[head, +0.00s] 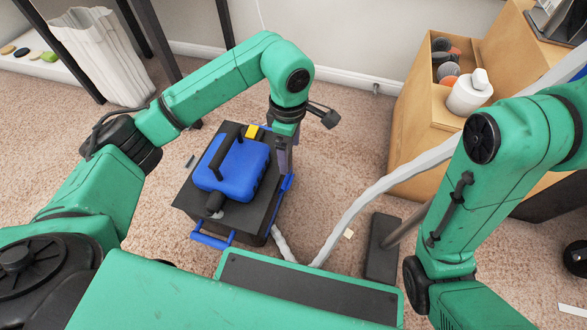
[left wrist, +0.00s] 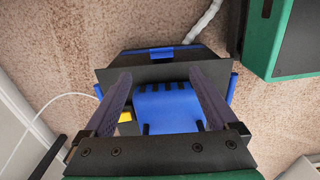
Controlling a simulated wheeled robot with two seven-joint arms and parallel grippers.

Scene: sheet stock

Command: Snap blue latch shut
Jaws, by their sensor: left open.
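A black box-shaped machine with a blue top housing (head: 235,170) stands on the carpet, and the housing also shows in the left wrist view (left wrist: 168,108). A blue latch-like loop (head: 212,241) sticks out from its near side. Another blue latch piece (head: 286,183) is on its right side, close to my left gripper. The left wrist view shows a blue piece (left wrist: 160,53) on the black lid's edge. My left gripper (head: 283,158) is open and empty, above the machine's right part. Its two fingers are spread in the left wrist view (left wrist: 160,75). My right gripper is out of view.
A grey hose (head: 375,195) runs from the machine toward the right. A wooden cabinet (head: 420,120) with a white bottle (head: 468,93) stands at the right. A white paper bin (head: 100,55) is at the back left. Carpet is clear behind the machine.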

